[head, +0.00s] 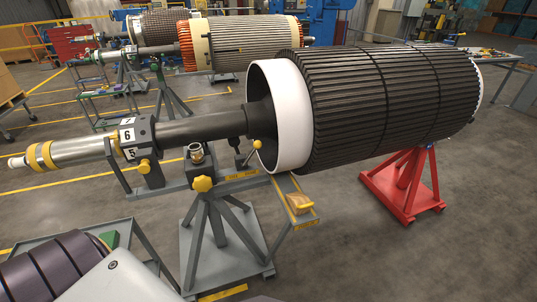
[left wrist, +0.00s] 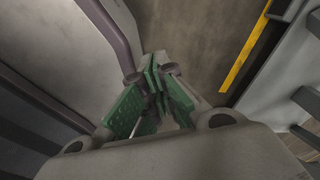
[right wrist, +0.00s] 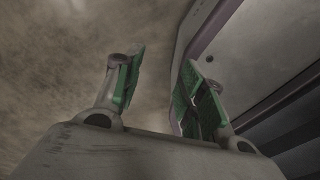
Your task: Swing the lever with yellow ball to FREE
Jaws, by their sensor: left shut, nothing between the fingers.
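The lever with the yellow ball (head: 257,145) stands on the grey rotor stand, beside the white ring of the dark rotor. Its rod leans, with the ball at the upper right end. A yellow label strip (head: 240,175) runs below it, and its lettering is too small to read, so FREE cannot be made out. My left gripper (left wrist: 158,82) is shut and empty in the left wrist view. My right gripper (right wrist: 163,65) is open and empty in the right wrist view. Neither gripper is clearly visible in the head view, and neither wrist view shows the lever.
The large ribbed rotor (head: 390,95) rests on the grey stand (head: 225,245) and a red stand (head: 405,185). Yellow knobs (head: 203,184) and a small yellow-edged shelf (head: 299,203) project near the lever. The floor in front and right is clear.

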